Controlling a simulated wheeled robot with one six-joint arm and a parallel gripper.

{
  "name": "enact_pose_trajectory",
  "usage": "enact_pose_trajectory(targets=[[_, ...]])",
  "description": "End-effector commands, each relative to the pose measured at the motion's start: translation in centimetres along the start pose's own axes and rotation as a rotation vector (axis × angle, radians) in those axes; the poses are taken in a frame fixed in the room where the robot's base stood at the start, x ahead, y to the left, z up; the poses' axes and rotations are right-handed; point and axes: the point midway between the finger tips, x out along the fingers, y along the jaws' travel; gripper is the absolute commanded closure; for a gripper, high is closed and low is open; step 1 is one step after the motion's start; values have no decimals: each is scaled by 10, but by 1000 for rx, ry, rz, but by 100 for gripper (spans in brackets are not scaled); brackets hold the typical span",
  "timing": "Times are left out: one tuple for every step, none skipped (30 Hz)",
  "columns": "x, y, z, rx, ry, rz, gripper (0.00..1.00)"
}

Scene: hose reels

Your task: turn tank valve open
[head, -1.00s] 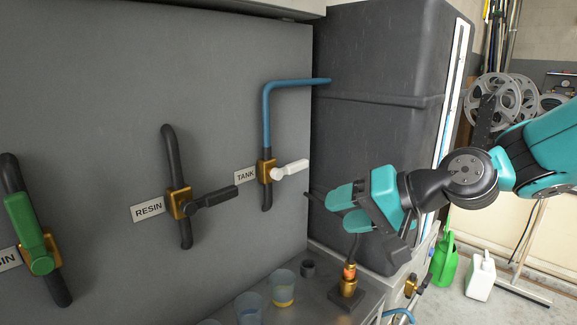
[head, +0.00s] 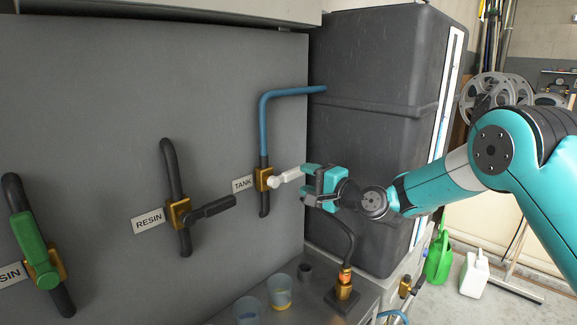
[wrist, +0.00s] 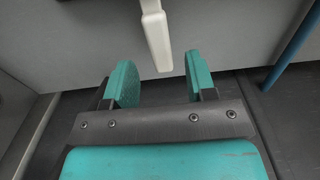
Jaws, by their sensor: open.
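The tank valve is a brass body (head: 263,179) on a blue pipe, beside the TANK label (head: 242,184). Its white lever handle (head: 287,177) points to the right, across the pipe, tilted slightly up. My gripper (head: 304,183) is open at the free end of the handle. In the wrist view the white handle (wrist: 157,38) reaches down from the top, and its tip lies near the gap between the teal fingers of my gripper (wrist: 158,82). I cannot tell whether the fingers touch it.
The RESIN valve (head: 180,213) with a black handle and a green-handled valve (head: 38,251) are to the left on the grey panel. Cups (head: 280,290) and a brass fitting (head: 344,288) stand on the bench below. A dark tank (head: 375,130) stands behind my gripper.

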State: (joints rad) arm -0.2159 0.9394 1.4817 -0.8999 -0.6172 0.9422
Motion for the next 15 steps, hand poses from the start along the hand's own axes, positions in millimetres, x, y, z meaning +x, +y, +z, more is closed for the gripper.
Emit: enact_pose_trajectory(targets=[[13,-3,2,-2,-3,-1,49],[19,-3,2,-1,-2,-1,49],[26,-3,1,-2,-2,-1,49],[32,-2,1,-2,-2,-1,49],[37,-2,2,-1,-3,-1,49],[44,-2,1,-1,-2,0,49],[48,-1,1,-1,-2,0,49],[52,-1,1,-2,-1,0,49],[56,-1,1,-2,-2,0,49],[59,-1,1,0,-2,0,49],[61,-1,1,-1,-2,0,49],[64,0,1,-2,-1,1,49],[66,0,0,-1,-1,1,49],[67,0,0,0,-1,1,49],[69,0,0,0,0,1,49]])
